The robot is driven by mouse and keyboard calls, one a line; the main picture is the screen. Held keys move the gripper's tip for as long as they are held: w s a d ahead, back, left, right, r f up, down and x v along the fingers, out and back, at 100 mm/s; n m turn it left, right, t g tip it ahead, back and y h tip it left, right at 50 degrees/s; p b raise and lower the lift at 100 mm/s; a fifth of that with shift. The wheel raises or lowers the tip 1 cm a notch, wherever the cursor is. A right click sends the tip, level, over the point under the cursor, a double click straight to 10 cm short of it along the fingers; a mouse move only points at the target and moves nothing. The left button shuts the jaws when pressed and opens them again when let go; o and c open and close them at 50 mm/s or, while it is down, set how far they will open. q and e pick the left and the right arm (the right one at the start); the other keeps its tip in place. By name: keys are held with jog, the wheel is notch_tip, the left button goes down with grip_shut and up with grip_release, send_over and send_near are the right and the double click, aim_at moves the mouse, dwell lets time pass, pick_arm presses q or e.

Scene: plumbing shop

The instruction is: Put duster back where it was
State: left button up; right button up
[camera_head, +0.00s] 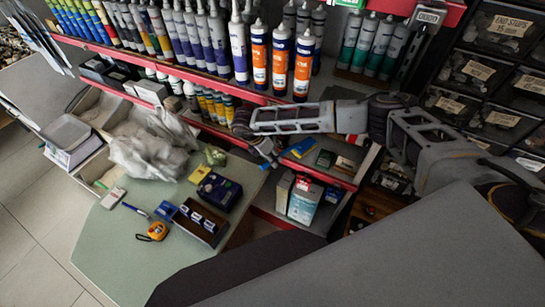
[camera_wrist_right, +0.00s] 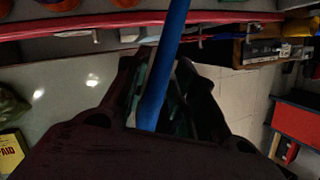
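My right gripper (camera_head: 265,150) is in front of the lower shelf, at the end of the arm that reaches in from the right. In the right wrist view, a straight blue rod (camera_wrist_right: 168,60), which looks like the duster's handle, runs between the fingers of this gripper (camera_wrist_right: 160,95). The fingers appear shut on it. The rod leaves the top of that view, and I see no duster head. In the head view only small blue bits show by the gripper. My left gripper is not in view.
Shelves with red edges (camera_head: 190,62) hold many sealant tubes and cartridges (camera_head: 281,62) close to the arm. A pale green counter (camera_head: 120,255) carries a tape measure (camera_head: 153,232), a dark box (camera_head: 219,192) and a plastic bag (camera_head: 145,155). Labelled bins (camera_head: 480,70) stand at the right.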

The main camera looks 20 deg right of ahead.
jog(key=shift+o, duration=0.7)
jog(key=shift+r, duration=0.2)
jog(key=b+v, duration=0.2)
jog(key=v, duration=0.9)
jog(key=shift+a+r+b, duration=0.15)
jog(key=shift+r+b, duration=0.25)
